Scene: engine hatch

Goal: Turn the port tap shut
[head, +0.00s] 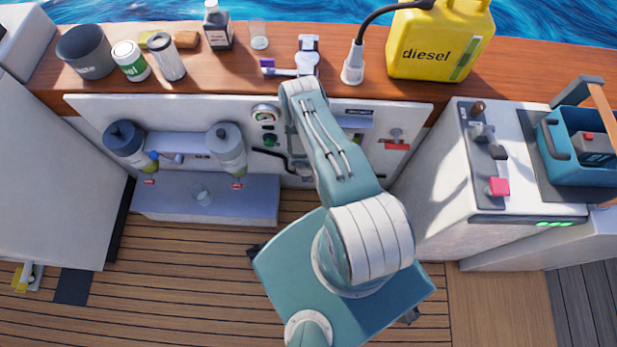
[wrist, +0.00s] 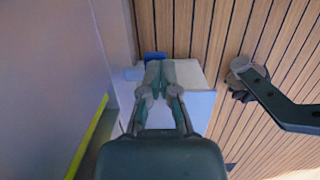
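A red-handled tap (head: 396,145) sits on the right of the white panel in the head view. Two filter housings with clear bowls, a left one (head: 125,140) and a right one (head: 227,146), stand further left. A blue-tipped lever (head: 155,155) is between them, with small red parts below. I cannot read which tap is the port one. My gripper (wrist: 160,73) shows in the wrist view with its fingertips together and nothing seen between them. A blue thing (wrist: 155,56) lies just beyond the tips; contact is unclear. In the head view my arm hides the gripper and part of the panel.
A wooden counter (head: 225,68) above the panel holds a yellow diesel can (head: 440,42), a dark pot (head: 84,52), cans and a bottle (head: 217,25). A white console (head: 432,180) with levers stands right.

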